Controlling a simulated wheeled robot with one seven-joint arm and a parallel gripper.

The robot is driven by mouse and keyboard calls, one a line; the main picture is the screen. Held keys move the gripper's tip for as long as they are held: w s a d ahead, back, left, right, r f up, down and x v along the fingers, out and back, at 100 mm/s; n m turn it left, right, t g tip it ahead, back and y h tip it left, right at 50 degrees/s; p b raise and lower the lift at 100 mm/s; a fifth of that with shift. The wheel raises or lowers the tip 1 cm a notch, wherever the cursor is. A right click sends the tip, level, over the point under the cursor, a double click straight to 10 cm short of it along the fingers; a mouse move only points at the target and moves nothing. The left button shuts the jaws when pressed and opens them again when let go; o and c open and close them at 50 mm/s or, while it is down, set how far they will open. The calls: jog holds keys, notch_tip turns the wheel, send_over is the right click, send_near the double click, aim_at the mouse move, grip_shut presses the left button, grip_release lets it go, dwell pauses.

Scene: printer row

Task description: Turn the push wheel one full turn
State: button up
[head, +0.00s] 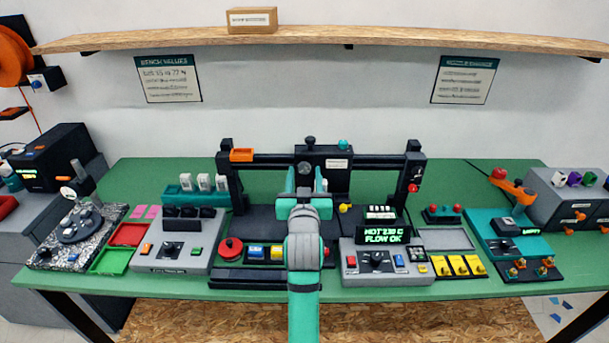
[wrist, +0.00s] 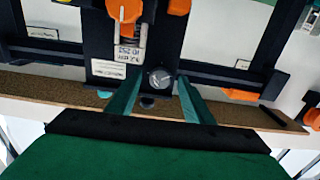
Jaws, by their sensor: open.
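A round grey knob with a light line across its face (wrist: 160,78) shows in the wrist view, on the dark carriage of the printer; I take it for the push wheel but see no label naming it. In the head view a small grey round part (head: 305,167) shows at the same place, partly hidden by my gripper. My gripper (head: 305,180) is open in front of the carriage (head: 338,178). In the wrist view its two teal fingers (wrist: 156,88) stand apart, one on each side of the knob. I cannot tell whether either finger touches it.
The printer's black gantry (head: 262,158) spans behind my gripper. A control box with a lit screen (head: 383,235) stands at right front, and a red knob (head: 231,248) at left front. Trays and switch boxes crowd the green bench (head: 130,175). A wooden shelf (head: 330,35) runs above.

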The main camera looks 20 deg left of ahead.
jog(key=shift+w+a, duration=0.1)
jog(key=shift+w, duration=0.2)
jog(key=c, duration=1.1)
jog(key=shift+m, duration=0.3)
jog(key=m, duration=0.9)
jog(key=shift+m, duration=0.3)
jog(key=m, duration=0.6)
jog(key=shift+m, duration=0.3)
jog(key=m, duration=0.6)
